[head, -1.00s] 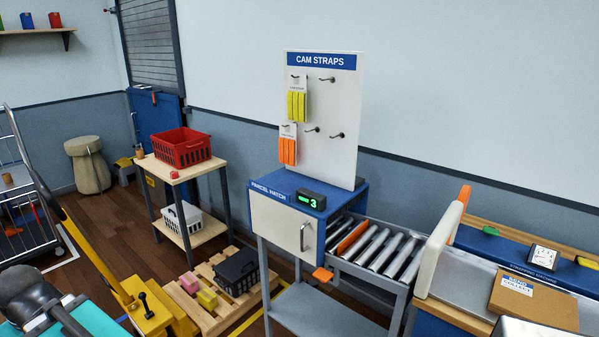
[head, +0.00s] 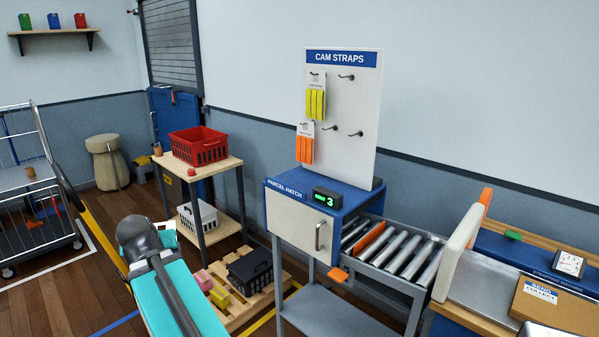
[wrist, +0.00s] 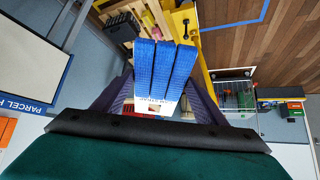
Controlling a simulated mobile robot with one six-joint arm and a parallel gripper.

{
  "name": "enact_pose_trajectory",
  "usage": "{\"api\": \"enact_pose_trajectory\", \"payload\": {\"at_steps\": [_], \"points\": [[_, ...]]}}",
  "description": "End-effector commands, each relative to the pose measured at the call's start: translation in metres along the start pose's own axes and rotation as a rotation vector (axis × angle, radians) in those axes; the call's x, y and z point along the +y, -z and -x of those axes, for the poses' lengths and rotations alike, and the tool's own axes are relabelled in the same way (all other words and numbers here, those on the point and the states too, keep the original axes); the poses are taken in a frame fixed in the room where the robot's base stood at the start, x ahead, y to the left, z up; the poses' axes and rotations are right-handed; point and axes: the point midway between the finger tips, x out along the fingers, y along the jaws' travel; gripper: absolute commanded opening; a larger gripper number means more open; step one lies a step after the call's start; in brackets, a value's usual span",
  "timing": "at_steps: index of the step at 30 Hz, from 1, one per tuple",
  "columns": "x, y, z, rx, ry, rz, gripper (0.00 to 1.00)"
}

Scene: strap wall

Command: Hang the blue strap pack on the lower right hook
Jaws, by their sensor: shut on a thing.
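The blue strap pack (wrist: 163,68) shows in the wrist view as several blue webbing strands on a white card. My gripper (wrist: 160,104) is shut on the card end, with a purple finger on each side. In the head view, the lower right hook (head: 356,133) is bare on the white strap board (head: 363,105). The pack and my fingertips cannot be made out in the head view. My teal arm is at lower left there, well left of the board.
Yellow packs (head: 315,104) hang upper left and orange packs (head: 304,149) lower left. Other hooks (head: 330,127) (head: 347,77) are bare. The board stands on the parcel hatch (head: 300,222), beside a roller conveyor (head: 405,255). A red crate (head: 199,146) stands on a wooden table to the left.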

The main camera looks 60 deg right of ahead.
Motion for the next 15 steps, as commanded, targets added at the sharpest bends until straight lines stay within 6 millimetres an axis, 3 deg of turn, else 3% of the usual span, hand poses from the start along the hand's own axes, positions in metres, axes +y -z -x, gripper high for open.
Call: {"api": "enact_pose_trajectory", "payload": {"at_steps": [6, 15], "points": [[0.077, 0.038, -0.012, 0.125, -0.152, -0.144, 0.43], [0.186, 0.083, -0.012, 0.297, -0.377, -0.299, 0.43]]}}
